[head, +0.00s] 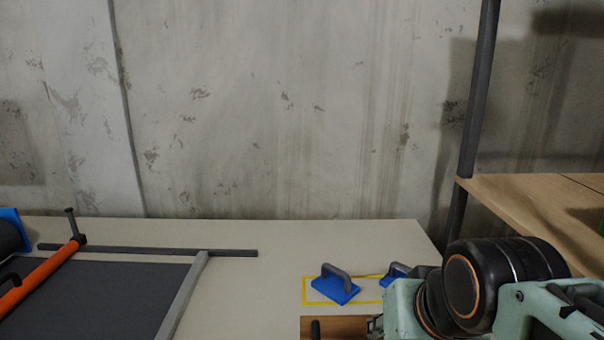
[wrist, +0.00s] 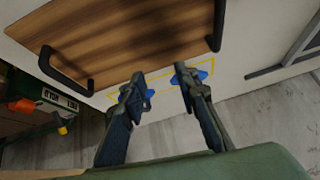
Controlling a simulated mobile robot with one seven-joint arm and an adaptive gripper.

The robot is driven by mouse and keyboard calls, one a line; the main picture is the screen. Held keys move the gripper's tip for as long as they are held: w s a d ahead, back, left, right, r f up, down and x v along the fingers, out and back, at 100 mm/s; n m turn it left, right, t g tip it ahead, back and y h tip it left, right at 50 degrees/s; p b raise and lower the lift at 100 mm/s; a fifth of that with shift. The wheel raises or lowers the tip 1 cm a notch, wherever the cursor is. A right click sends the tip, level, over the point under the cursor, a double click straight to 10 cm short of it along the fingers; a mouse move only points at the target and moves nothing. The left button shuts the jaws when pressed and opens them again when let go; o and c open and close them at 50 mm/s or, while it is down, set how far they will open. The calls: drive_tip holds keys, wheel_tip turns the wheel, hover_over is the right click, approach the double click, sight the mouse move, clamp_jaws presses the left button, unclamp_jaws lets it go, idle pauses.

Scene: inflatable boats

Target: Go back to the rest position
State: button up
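My gripper (wrist: 160,74) is open in the wrist view, its two dark fingers apart with nothing between them. Beyond the fingertips lies a wooden board or tray (wrist: 130,35) with black handles. Two blue pieces show close to the fingers, partly hidden by them, by a yellow outline on the table. In the head view, one blue block with a grey handle (head: 335,286) sits in the yellow outline (head: 306,291). A second blue piece (head: 396,271) is partly hidden behind my arm. My gripper is mostly hidden at the bottom of the head view.
The pale table (head: 280,238) carries a dark panel with grey bars (head: 90,295) and an orange bar (head: 45,276) at left. A wooden shelf (head: 530,200) on a dark post stands at right. An orange-red item (wrist: 22,105) shows at left in the wrist view.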

drive_tip(key=s+r+p, duration=0.2)
drive_tip(key=r+p, duration=1.1)
drive_tip(key=s+r+n+g+p, duration=0.1)
drive_tip(key=s+r+p, duration=0.1)
drive_tip(key=r+p, duration=1)
drive_tip(key=shift+r+p, duration=0.4)
drive_tip(key=shift+p, duration=0.85)
drive_tip(key=shift+a, duration=0.15)
